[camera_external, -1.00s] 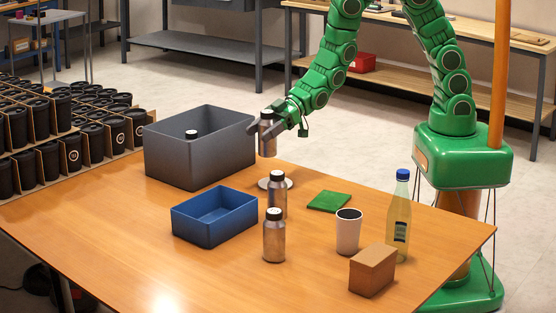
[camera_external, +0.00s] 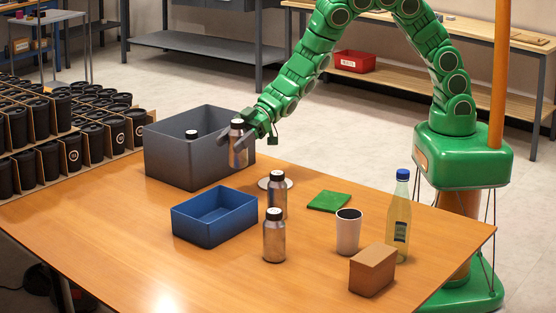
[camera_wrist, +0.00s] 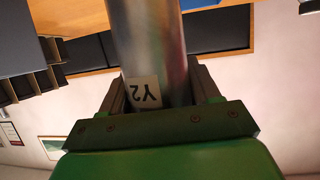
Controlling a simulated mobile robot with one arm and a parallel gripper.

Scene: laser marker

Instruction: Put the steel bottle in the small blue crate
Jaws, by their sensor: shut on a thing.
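My gripper (camera_external: 231,145) is shut on a steel bottle (camera_external: 238,152) with a black cap, held upright in front of the right part of the big grey crate. In the wrist view the held bottle (camera_wrist: 150,45) fills the jaws and bears a label reading Y2. The small blue crate (camera_external: 209,235) stands on the table, below and nearer the camera, and looks empty. Two more steel bottles stand right of it: one near the front (camera_external: 274,240), one behind it (camera_external: 278,200) by a white disc. Another black cap (camera_external: 191,134) shows inside the grey crate.
The grey crate (camera_external: 183,165) stands at the table's back left. To the right are a green pad (camera_external: 328,201), a white cup (camera_external: 347,235), a clear bottle with a blue cap (camera_external: 398,220) and a brown box (camera_external: 372,272). Racks of black cups (camera_external: 50,130) fill the left.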

